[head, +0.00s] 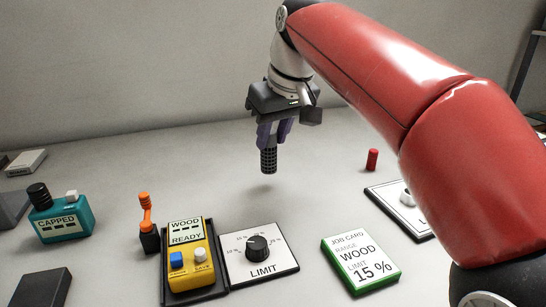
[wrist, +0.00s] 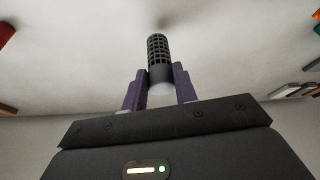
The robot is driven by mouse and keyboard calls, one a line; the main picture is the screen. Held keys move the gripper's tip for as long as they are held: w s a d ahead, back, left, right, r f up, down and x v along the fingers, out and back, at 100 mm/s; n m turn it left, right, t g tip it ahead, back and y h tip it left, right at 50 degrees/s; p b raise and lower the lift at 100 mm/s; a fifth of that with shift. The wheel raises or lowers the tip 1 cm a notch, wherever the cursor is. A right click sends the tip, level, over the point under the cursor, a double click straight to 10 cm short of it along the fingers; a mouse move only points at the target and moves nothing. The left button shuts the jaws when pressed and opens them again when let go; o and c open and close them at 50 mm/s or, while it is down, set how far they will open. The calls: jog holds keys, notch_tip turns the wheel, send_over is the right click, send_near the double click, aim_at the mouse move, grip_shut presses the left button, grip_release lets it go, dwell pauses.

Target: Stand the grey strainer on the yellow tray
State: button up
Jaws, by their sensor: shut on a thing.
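My gripper (head: 270,138) has purple fingers and is shut on a dark grey perforated cylinder, the strainer (head: 268,161). The strainer hangs upright below the fingers, above the table, with a soft shadow beneath it. In the wrist view the strainer (wrist: 159,52) extends out from between the fingertips (wrist: 160,80), its mesh end pointing away and a pale, smooth part between the fingers. I see no yellow tray in either view; the yellow thing in view is a meter (head: 187,258) marked WOOD READY, lying in a black holder.
A LIMIT dial panel (head: 282,268), a green-edged job card (head: 345,275) and an orange-topped tool (head: 147,215) are at the front. A teal CAPPED device (head: 75,224) is at left. A red cylinder (head: 372,160) and a partly hidden white panel (head: 384,198) are at right. Table below the strainer is clear.

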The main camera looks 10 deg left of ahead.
aim_at(273, 150)
jog(key=shift+f+b, duration=0.4)
jog(key=shift+f, duration=1.3)
jog(key=shift+f, duration=0.15)
jog(key=o, duration=1.1)
jog(key=shift+c, duration=0.2)
jog(key=shift+o, duration=0.4)
jog(key=p+v, duration=0.3)
jog(key=v, duration=0.8)
jog(key=shift+r, duration=0.45)
jog(key=b+x, duration=0.1)
jog(key=x, duration=1.4)
jog(key=shift+w+a+f, duration=0.15)
jog(key=shift+f, duration=0.15)
